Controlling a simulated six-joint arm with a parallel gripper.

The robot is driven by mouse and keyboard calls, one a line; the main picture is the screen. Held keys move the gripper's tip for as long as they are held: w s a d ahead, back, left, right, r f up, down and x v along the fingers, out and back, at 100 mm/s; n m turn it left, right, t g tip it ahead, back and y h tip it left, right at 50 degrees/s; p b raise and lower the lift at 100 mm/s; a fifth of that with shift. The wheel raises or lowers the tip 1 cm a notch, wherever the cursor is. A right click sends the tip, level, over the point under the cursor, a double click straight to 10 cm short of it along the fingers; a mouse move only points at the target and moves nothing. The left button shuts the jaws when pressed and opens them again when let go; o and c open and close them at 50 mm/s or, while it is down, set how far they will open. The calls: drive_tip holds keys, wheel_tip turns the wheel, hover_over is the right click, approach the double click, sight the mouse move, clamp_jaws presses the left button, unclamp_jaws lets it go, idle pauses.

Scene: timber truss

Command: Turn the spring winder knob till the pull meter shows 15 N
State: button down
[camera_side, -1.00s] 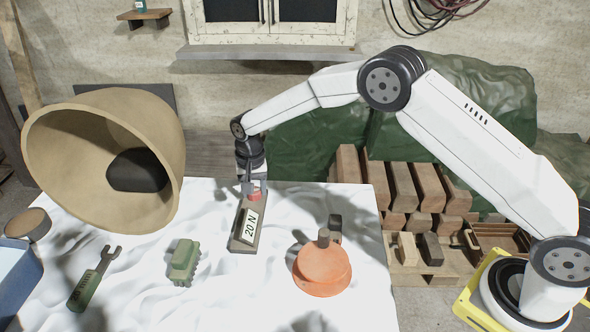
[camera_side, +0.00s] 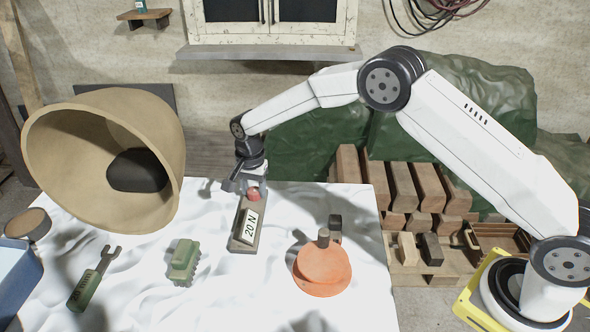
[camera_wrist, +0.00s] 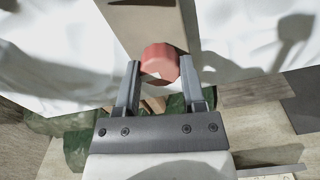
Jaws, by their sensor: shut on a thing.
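The spring winder is a grey-brown block (camera_side: 240,238) lying on the white-covered table. A white panel (camera_side: 251,226) on it reads "20 N". Its red knob (camera_side: 254,197) is at the far end and also shows in the wrist view (camera_wrist: 159,60), between the two fingers. My gripper (camera_side: 254,189) reaches down from above and is shut on the knob. In the wrist view my gripper (camera_wrist: 160,68) has one finger on each side of it. The far part of the block runs out of that view.
An orange round piece with a dark stub (camera_side: 322,270) stands to the right. A green brush-like block (camera_side: 183,262) and a green-handled fork tool (camera_side: 92,280) lie to the left. A large tan bell-shaped shade (camera_side: 60,150) overhangs the table's left side.

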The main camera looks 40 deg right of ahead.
sight(255, 190)
drive_tip(key=shift+c, duration=0.9)
unclamp_jaws()
drive_tip(key=shift+r, duration=0.2)
drive_tip(key=shift+r, duration=3.75)
drive_tip(key=shift+s+d, duration=0.1)
